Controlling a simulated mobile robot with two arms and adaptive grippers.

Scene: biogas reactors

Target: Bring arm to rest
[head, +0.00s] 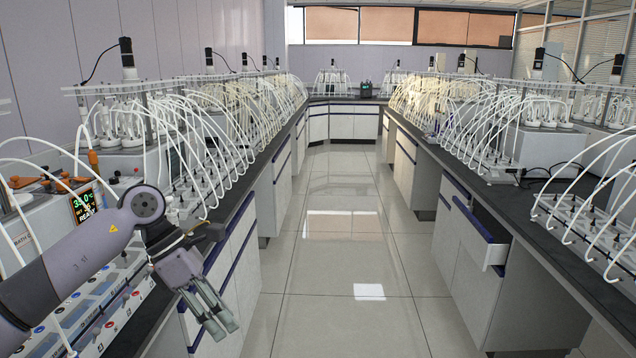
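My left arm comes in from the left edge over the left bench. My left gripper (221,328) hangs at the front edge of that bench, fingers pointing down and to the right, in front of the white cabinet doors. Its two fingers lie side by side in this view, and I cannot tell how wide the gap between them is. I see nothing held in it. My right arm and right gripper are not in view.
The left bench (232,212) carries reactors, white tubes and a heating unit with a lit display (84,205) beside my arm. The right bench (500,205) carries similar tubing, and a drawer (487,240) below it stands open. The aisle floor (340,255) between is clear.

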